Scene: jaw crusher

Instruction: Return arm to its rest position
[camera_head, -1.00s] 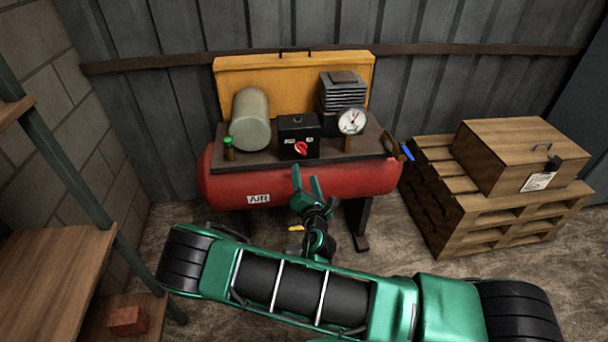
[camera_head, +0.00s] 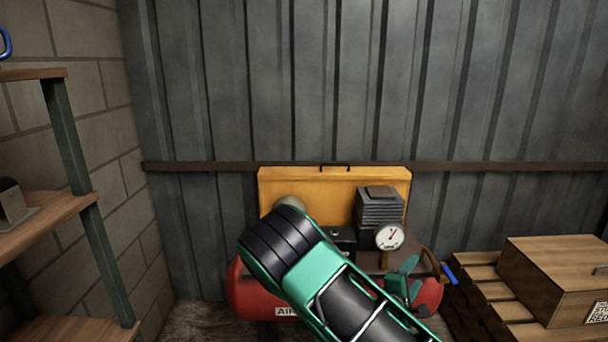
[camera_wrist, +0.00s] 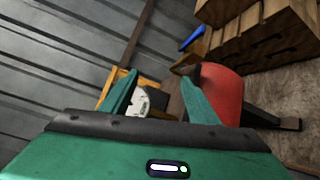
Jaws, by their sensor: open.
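My gripper (camera_head: 403,277) is at the right end of the red air compressor (camera_head: 250,290) in the head view, in front of it. In the wrist view my gripper (camera_wrist: 160,98) shows two green fingers spread apart, with nothing between them held. The compressor's red tank end (camera_wrist: 221,88) shows just beyond the right finger, and the white dial gauge (camera_wrist: 150,103) shows behind the left finger. Whether the fingers touch anything cannot be told. My green and black arm crosses the lower middle of the head view and hides much of the compressor.
The compressor carries a yellow panel (camera_head: 315,190), a finned block (camera_head: 380,208) and a gauge (camera_head: 389,237). A wooden box (camera_head: 555,275) sits on pallets (camera_head: 480,290) at right. Shelves (camera_head: 45,225) stand at left. A corrugated wall (camera_head: 420,90) closes the back.

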